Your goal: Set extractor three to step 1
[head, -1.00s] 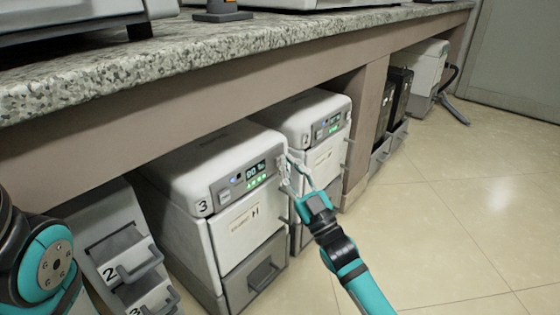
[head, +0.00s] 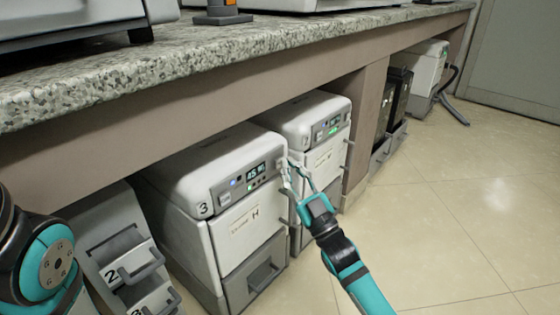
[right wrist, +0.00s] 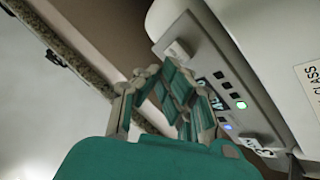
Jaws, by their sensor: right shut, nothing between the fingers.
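Extractor three (head: 205,165) is a white and grey box under the counter, marked 3. Its grey front panel (head: 225,194) has a lit display (head: 257,171) and a row of small lights. In the right wrist view the panel (right wrist: 204,47) shows one green light (right wrist: 241,104) lit, a blue light (right wrist: 228,127) and a pale knob (right wrist: 178,50). My right gripper (head: 292,168) is shut and empty at the panel's right end, by the knob. Its fingers (right wrist: 165,80) partly hide the display in the wrist view; contact cannot be told. My left gripper is out of view.
A similar extractor (head: 306,118) stands just behind to the right. Grey drawers (head: 125,255) with handles stand at the left. The granite counter edge (head: 200,50) overhangs the units. Open tiled floor (head: 450,220) lies to the right.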

